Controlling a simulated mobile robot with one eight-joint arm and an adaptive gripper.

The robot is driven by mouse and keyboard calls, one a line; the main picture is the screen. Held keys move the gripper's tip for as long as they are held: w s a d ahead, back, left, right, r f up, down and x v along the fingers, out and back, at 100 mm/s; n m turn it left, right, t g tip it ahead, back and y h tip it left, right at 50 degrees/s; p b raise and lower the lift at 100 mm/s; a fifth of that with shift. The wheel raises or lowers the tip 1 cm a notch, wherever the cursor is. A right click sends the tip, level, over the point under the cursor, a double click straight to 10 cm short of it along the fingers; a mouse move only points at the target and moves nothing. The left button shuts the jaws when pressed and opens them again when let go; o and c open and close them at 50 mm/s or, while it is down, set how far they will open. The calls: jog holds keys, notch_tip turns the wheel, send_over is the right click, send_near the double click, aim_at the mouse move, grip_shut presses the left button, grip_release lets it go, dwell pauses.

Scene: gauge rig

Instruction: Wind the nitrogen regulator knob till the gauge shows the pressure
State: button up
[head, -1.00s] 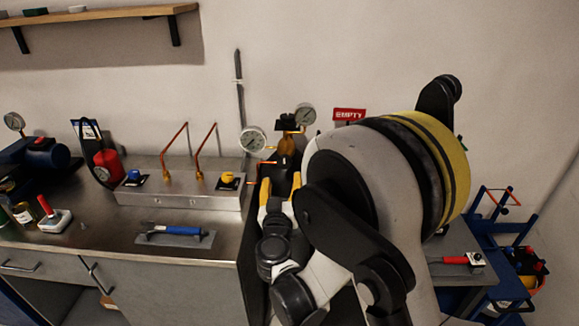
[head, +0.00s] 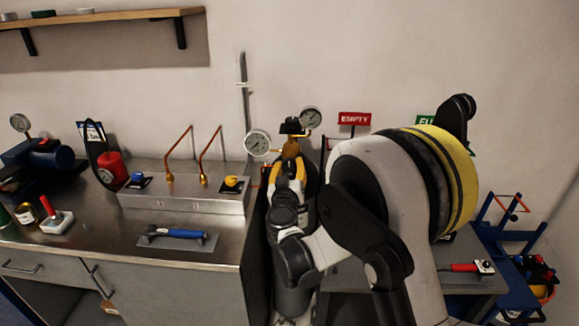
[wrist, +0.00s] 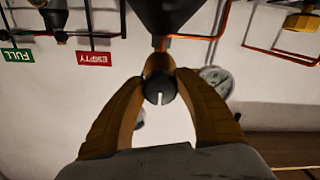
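The brass regulator (head: 291,149) sits on top of a dark gas cylinder (head: 293,292), right of the steel bench. Two round white-faced gauges flank it, a larger left gauge (head: 257,142) and a right gauge (head: 311,118). Their needles are too small to read exactly. One gauge (wrist: 217,80) also shows in the wrist view, partly behind a finger. My gripper (head: 287,172) is just below the regulator with yellow fingers upward. In the wrist view, my gripper (wrist: 160,80) has its fingertips on both sides of the black slotted regulator knob (wrist: 160,91), seemingly touching it.
Red EMPTY (head: 354,119) and green FULL (head: 426,120) signs stand behind my arm. The steel bench (head: 110,240) at left carries a manifold box (head: 185,203) with copper pipes and a blue-handled tool (head: 178,233). A blue trolley (head: 512,275) stands at right.

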jog(key=shift+c, duration=1.3)
jog(key=shift+m, duration=0.4)
jog(key=m+b, duration=0.1)
jog(key=m, duration=0.3)
jog(key=m+b, duration=0.1)
jog(key=m, duration=0.6)
jog(key=shift+a, duration=0.1)
jog(key=m, duration=0.6)
jog(key=shift+r+m+b, duration=0.1)
jog(key=shift+m+b, duration=0.2)
jog(key=shift+b, duration=0.05)
jog(key=m, duration=0.5)
jog(key=shift+m, duration=0.3)
